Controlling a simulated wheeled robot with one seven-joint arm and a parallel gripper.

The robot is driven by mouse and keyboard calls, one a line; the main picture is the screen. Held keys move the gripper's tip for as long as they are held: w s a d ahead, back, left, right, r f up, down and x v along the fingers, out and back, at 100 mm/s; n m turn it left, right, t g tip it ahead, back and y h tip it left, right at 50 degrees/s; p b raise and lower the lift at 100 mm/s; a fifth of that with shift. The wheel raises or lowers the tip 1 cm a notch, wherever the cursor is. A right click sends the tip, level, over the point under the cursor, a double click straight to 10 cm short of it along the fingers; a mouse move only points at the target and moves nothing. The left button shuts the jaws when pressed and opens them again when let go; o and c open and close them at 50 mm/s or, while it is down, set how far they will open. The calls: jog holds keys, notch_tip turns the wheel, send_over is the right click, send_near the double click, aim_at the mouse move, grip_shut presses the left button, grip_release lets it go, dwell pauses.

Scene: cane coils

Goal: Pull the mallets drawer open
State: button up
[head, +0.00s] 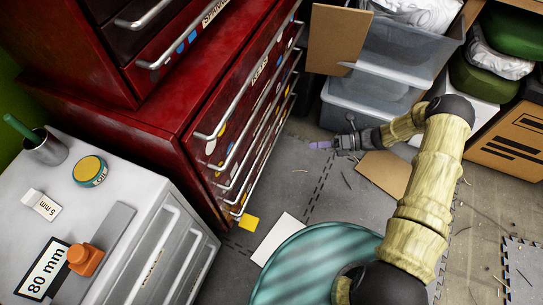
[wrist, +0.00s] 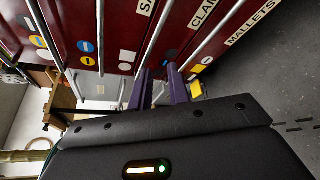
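The mallets drawer is a low red drawer front with a MALLETS label (wrist: 250,22) in the wrist view, at the right end of the row of drawers. A silver bar handle (wrist: 215,40) runs beside that label. The drawer looks shut. My gripper (wrist: 163,88) has two purple fingers apart, with nothing between them. In the head view my gripper (head: 318,145) is low over the floor, to the right of the red cabinet (head: 160,130) and apart from its handles. The mallets label cannot be read in the head view.
Grey plastic bins (head: 380,90) and a cardboard sheet (head: 337,40) stand behind my gripper. A white cabinet (head: 120,200) is at the left. A teal striped round thing (head: 315,265) is in front. A yellow square (head: 248,222) lies by the red cabinet's foot. Grey floor mats are mostly clear.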

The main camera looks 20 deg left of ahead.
aim_at(272, 146)
notch_tip(272, 146, down, 20)
jog(key=w+m+t+y+b, duration=0.3)
jog(key=m+t+y+b, duration=0.2)
jog(key=m+b, duration=0.5)
jog(key=shift+a+m+t+y+b, duration=0.3)
jog(key=shift+m+t+b, duration=0.1)
jog(key=shift+t+b, duration=0.15)
jog(key=shift+f, duration=0.1)
jog(key=b+x, duration=0.4)
jog(key=x, duration=1.3)
jog(key=shift+s+a, duration=0.1)
jog(key=shift+a, duration=0.1)
jog(key=shift+c, duration=0.5)
